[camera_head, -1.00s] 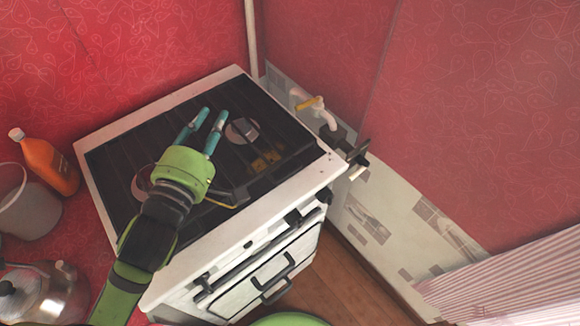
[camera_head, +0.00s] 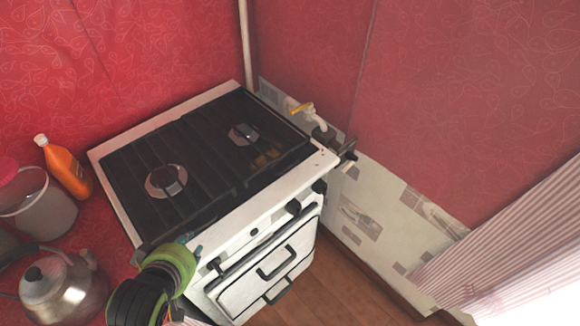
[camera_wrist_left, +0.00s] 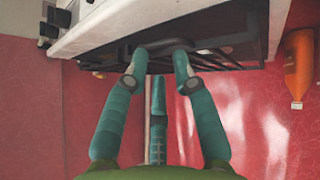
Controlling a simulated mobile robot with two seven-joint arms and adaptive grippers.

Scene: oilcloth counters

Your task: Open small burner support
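The white stove (camera_head: 270,203) has a dark top with two black slatted burner supports lying flat side by side. The left support (camera_head: 200,200) surrounds the larger round burner (camera_head: 166,181); the right support (camera_head: 285,150) surrounds the smaller burner (camera_head: 243,134). My left gripper (camera_head: 193,246) is at the stove's front left corner in the head view, its fingers mostly hidden behind its green body. In the left wrist view its teal fingers (camera_wrist_left: 160,62) are apart, pointing at the dark stove-top edge with bars. I see nothing clamped between them. My right gripper is out of view.
An orange bottle (camera_head: 65,165), a grey bucket (camera_head: 40,212) and a metal kettle (camera_head: 65,290) stand left of the stove. A pipe with a yellow-handled tap (camera_head: 302,108) is at the right wall. The wooden floor (camera_head: 325,275) at right is clear.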

